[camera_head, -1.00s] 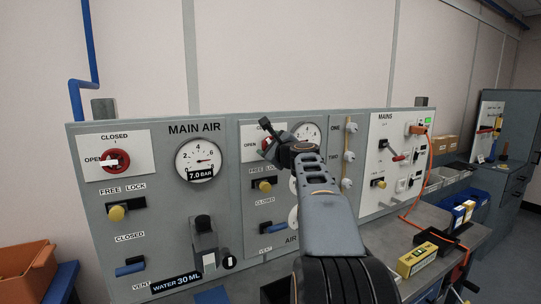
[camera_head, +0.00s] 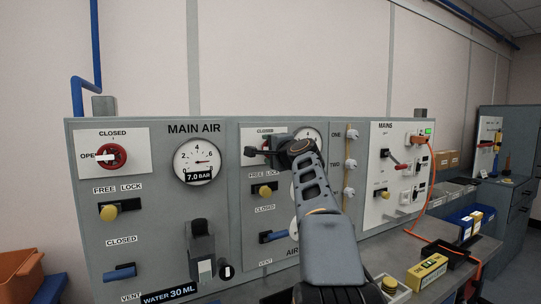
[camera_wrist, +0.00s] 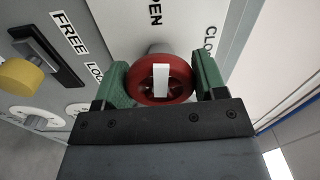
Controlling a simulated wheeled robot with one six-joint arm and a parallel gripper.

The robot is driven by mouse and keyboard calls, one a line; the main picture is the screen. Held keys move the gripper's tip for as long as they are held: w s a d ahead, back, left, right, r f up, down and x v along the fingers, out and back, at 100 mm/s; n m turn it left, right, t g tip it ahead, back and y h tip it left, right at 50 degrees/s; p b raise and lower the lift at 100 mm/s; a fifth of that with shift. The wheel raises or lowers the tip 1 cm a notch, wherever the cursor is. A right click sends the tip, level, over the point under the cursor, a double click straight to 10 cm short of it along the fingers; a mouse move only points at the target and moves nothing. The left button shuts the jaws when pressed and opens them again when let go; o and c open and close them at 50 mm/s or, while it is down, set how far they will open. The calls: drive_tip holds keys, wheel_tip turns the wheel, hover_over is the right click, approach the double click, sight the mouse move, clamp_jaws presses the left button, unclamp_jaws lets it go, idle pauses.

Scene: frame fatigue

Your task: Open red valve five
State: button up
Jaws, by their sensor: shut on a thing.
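My gripper (camera_head: 258,152) is at the upper part of the second panel, over the spot of that panel's red valve, which it mostly hides in the head view. In the wrist view, my two green fingers (camera_wrist: 162,92) are shut on the red valve (camera_wrist: 146,88), one on each side of its round wheel. The white bar on the wheel runs up and down in the wrist view, in line with the OPEN label (camera_wrist: 155,13). The CLOSED label (camera_wrist: 210,42) is to the upper right. No number five is readable.
Another red valve (camera_head: 111,157) is on the left MAIN AIR panel, beside a gauge (camera_head: 197,161). A yellow knob (camera_head: 265,191) and a blue lever (camera_head: 273,237) are below my gripper. A MAINS panel (camera_head: 399,140) with an orange cable stands to the right.

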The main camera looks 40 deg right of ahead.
drive_tip(key=shift+f+n+b, duration=0.1)
drive_tip(key=shift+n+b, duration=0.2)
drive_tip(key=shift+n, duration=0.5)
drive_tip(key=o, duration=0.9)
drive_tip(key=shift+s, duration=0.15)
drive_tip(key=s+b, duration=0.1)
drive_tip(key=s, duration=0.3)
drive_tip(key=s+a+b, duration=0.1)
drive_tip(key=s, duration=0.4)
drive_tip(key=s+a+b, duration=0.1)
drive_tip(key=s, duration=0.3)
drive_tip(key=shift+s, duration=0.2)
